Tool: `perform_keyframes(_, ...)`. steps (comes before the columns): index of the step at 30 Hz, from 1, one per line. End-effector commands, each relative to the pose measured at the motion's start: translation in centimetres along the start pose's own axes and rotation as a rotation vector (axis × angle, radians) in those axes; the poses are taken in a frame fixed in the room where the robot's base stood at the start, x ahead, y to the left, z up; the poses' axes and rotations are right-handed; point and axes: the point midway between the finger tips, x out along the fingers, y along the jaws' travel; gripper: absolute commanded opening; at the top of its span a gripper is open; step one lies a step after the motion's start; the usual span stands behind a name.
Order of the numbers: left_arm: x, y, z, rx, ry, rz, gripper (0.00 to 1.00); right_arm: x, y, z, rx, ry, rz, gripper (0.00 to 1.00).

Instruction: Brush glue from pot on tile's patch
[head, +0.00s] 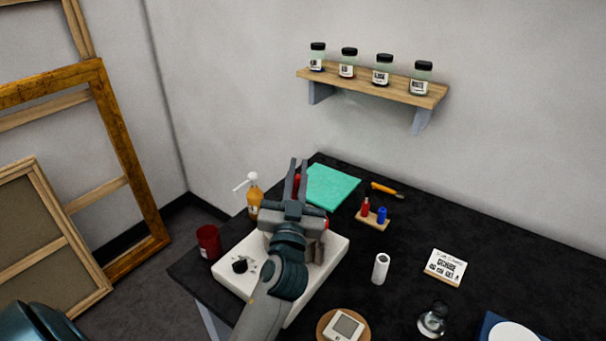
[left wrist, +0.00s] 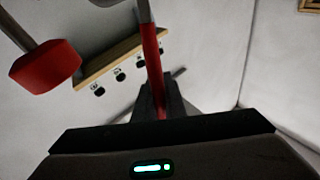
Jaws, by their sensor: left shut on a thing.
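A dark red cup (head: 208,242) stands left of the white tray. I cannot tell whether it is the glue pot. My right gripper is not in view.
A pump bottle (head: 254,195) and a teal mat (head: 331,186) lie beyond. A small rack (head: 373,220), a white cylinder (head: 380,268), a sign card (head: 446,266) and a glass vessel (head: 433,320) stand to the right. A shelf (head: 430,98) with several jars is on the wall.

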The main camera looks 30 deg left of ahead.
Motion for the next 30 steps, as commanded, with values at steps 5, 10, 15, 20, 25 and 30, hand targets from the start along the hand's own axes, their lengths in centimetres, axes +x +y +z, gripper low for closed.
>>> perform_keyframes(5,0.0,-0.1,0.0,0.0,0.002,-0.002,0.0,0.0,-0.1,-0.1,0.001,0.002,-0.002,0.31)
perform_keyframes(10,0.0,-0.1,0.0,0.0,0.002,-0.002,0.0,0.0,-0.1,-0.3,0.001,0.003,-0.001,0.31)
perform_keyframes(15,0.0,0.0,0.2,0.0,0.002,-0.001,0.0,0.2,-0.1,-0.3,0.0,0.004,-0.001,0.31)
perform_keyframes(20,-0.2,0.1,0.8,0.001,0.002,-0.001,0.0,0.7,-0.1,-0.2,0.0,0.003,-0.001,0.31)
perform_keyframes(25,-0.6,0.3,2.0,0.001,0.002,-0.001,0.0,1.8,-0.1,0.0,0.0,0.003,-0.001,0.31)
perform_keyframes(30,-1.1,0.6,3.6,0.002,0.002,0.0,0.0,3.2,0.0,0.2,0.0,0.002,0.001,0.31)
